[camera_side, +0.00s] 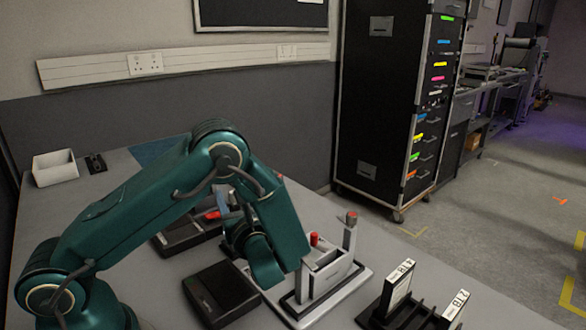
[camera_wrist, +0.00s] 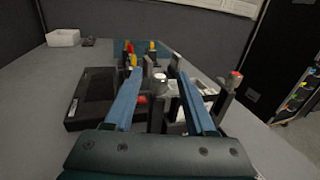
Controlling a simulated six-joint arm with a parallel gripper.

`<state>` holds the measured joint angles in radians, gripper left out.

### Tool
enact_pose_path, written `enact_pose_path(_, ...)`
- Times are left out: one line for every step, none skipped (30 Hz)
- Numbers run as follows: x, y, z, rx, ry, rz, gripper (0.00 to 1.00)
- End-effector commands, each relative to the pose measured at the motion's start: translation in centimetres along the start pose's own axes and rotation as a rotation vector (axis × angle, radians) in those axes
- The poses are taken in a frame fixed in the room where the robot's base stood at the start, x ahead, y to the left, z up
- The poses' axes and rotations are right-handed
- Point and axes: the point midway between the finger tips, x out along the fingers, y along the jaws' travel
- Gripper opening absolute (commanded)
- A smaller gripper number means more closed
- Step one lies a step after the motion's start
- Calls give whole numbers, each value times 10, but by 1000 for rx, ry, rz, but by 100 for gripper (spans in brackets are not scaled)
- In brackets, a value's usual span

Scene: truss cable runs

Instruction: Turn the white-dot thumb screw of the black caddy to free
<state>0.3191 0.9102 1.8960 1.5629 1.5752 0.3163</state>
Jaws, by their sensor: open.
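In the wrist view my gripper (camera_wrist: 158,82) is open, its two blue fingers pointing forward. A dark post with a pale, whitish round top (camera_wrist: 159,77) shows between the fingers, apart from both as far as I can see. This may be the white-dot thumb screw; the dot itself is too small to make out. A black tray-like unit (camera_wrist: 90,98) lies left of the fingers. Which black body is the caddy I cannot tell. In the side view my arm hides the fingertips and the screw.
A light grey fixture (camera_side: 330,278) with red-topped posts stands right of my wrist in the side view. A black box (camera_side: 222,290) lies in front. A black rack with labelled cards (camera_side: 398,288) stands front right. A white bin (camera_side: 55,168) sits far left.

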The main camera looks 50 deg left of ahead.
Motion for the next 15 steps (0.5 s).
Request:
enact_pose_path(8,2,0,-1,1,7,56)
enact_pose_path(12,2,0,-1,1,6,56)
enact_pose_path(17,2,0,-1,1,8,56)
enact_pose_path(21,2,0,-1,1,6,56)
enact_pose_path(24,2,0,-2,1,7,56)
enact_pose_path(28,1,0,-2,1,6,56)
enact_pose_path(31,1,0,-2,2,6,56)
enact_pose_path(34,2,0,-2,2,6,56)
enact_pose_path(36,1,0,-2,2,4,56)
enact_pose_path(38,1,0,-2,2,4,56)
enact_pose_path(39,1,0,-2,2,4,56)
enact_pose_path(40,1,0,-2,2,4,56)
enact_pose_path(40,1,0,-2,2,4,56)
enact_pose_path(40,1,0,-2,2,3,56)
enact_pose_path(40,1,0,-2,2,3,56)
